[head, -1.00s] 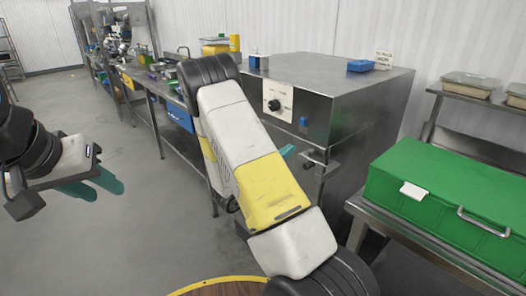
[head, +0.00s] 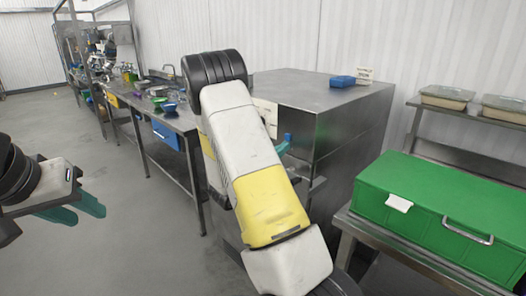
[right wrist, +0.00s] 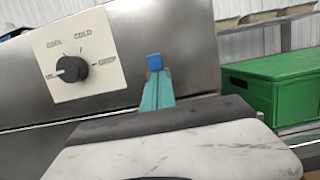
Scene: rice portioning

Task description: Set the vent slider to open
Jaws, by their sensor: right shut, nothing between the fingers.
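A small blue tab (right wrist: 155,62), which looks like the vent slider's handle, is on the steel cabinet's front (right wrist: 195,50), right of the dial. No slot or markings for it can be read. My right gripper (right wrist: 157,78) is shut and empty, with its teal fingers pointing at the tab just below it. Whether they touch I cannot tell. In the head view the right fingertips (head: 283,146) are beside the cabinet front, and my own arm hides much of it. My left gripper (head: 88,216) is open and empty over the floor at left.
A black dial (right wrist: 72,69) on a white plate is left of the tab. A green box (head: 440,210) with a white tag stands on a steel stand at right. A blue tray (head: 342,81) and a sign lie on the cabinet top. A steel bench (head: 165,120) runs behind.

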